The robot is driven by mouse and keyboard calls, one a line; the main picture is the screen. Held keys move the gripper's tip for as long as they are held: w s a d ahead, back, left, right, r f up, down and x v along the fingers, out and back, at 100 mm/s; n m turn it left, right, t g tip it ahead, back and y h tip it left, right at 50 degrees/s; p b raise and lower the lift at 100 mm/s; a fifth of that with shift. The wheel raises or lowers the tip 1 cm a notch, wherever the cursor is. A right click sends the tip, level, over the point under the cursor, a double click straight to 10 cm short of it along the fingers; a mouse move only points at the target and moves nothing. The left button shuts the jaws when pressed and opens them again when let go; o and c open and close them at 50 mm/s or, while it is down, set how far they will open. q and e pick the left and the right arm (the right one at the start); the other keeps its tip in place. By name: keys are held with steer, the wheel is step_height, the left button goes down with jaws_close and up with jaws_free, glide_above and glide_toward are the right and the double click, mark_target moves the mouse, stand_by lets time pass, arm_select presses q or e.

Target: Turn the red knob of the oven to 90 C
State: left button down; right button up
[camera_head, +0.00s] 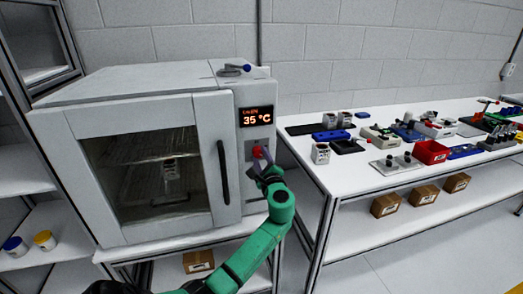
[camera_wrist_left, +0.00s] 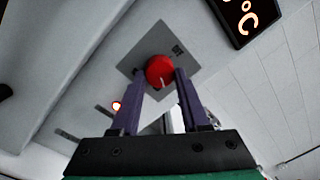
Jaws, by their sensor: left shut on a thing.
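The white oven (camera_head: 140,90) stands at the left on a bench, its glass door closed. Its display (camera_head: 256,116) reads 35 °C in orange digits. Below the display is the red knob (camera_head: 257,152), which also shows in the left wrist view (camera_wrist_left: 159,70) on a grey square plate, with a pale mark on its face. My left gripper (camera_head: 262,160) is at the knob; in the left wrist view its two purple fingers (camera_wrist_left: 161,83) are on either side of it, shut on it. My right gripper is not in view.
A black door handle (camera_head: 222,172) stands just left of the knob. A white table (camera_head: 345,176) with parts and a red bin (camera_head: 431,152) stands at the right.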

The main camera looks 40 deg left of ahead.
arm_select(q)
steer(key=shift+a+r+m+p, duration=0.1)
steer(key=shift+r+m+p, duration=0.15)
steer(key=shift+m+p, duration=0.8)
steer(key=shift+a+r+m+p, duration=0.1)
steer(key=shift+r+m+p, duration=0.1)
steer(key=shift+m+p, duration=0.85)
steer(key=shift+m, duration=0.3)
steer(key=shift+c, duration=2)
jaws_free()
steer(key=shift+f, duration=0.25)
steer(key=shift+d+f, duration=0.1)
